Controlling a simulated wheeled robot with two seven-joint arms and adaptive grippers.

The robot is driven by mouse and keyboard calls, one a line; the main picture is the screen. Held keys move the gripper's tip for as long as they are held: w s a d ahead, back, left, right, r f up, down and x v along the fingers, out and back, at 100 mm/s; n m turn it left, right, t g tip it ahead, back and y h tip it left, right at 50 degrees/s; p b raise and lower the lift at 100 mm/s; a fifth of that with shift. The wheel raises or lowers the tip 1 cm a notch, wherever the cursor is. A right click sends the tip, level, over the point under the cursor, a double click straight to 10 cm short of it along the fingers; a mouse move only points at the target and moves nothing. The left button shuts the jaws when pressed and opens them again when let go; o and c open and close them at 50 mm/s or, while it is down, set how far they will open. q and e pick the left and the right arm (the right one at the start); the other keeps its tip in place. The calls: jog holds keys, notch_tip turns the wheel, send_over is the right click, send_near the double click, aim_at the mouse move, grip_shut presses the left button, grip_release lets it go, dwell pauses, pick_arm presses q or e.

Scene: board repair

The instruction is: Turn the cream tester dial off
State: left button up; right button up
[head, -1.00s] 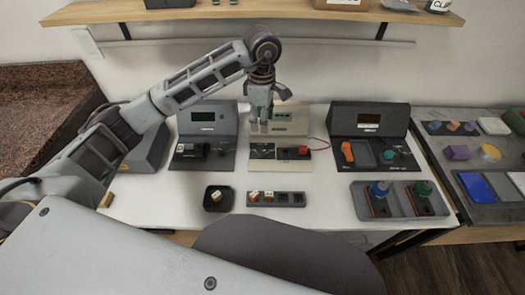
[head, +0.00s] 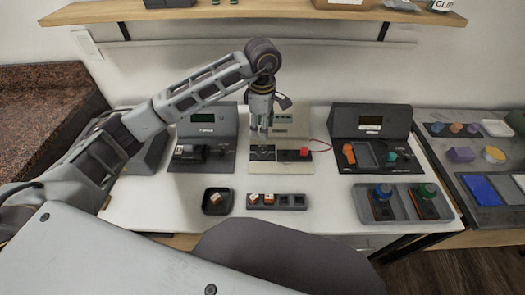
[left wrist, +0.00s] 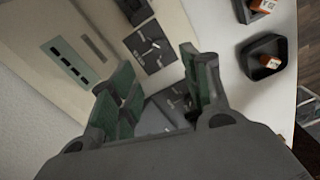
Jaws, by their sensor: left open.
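The cream tester (head: 290,127) stands at the middle back of the white table, with a black square panel (head: 262,153) on the left of its base. In the left wrist view this panel (left wrist: 153,48) carries a dark dial with a light mark; its exact setting is too small to read. My left gripper (head: 263,135) points down, open and empty, just above and behind the panel. In the left wrist view its fingers (left wrist: 160,95) are spread, with the panel beyond them and apart from them. My right gripper is not in view.
A grey tester (head: 205,125) stands close on the left and a dark tester (head: 370,125) on the right. A red button (head: 304,152) is beside the panel. A small black tray (head: 207,208), a slotted tray (head: 297,201) and a grey tray (head: 400,205) lie in front.

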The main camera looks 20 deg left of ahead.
aim_at(262, 153)
pick_arm(q)
notch_tip(262, 153, down, 11)
jog(key=shift+r+b, duration=0.15)
jog(key=shift+b, duration=0.15)
jog(key=shift+f, duration=0.75)
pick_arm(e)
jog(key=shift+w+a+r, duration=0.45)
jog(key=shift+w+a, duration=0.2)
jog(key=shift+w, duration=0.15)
pick_arm(q)
jog(key=shift+c, duration=0.3)
jog(key=c, duration=0.7)
jog(key=shift+c, duration=1.4)
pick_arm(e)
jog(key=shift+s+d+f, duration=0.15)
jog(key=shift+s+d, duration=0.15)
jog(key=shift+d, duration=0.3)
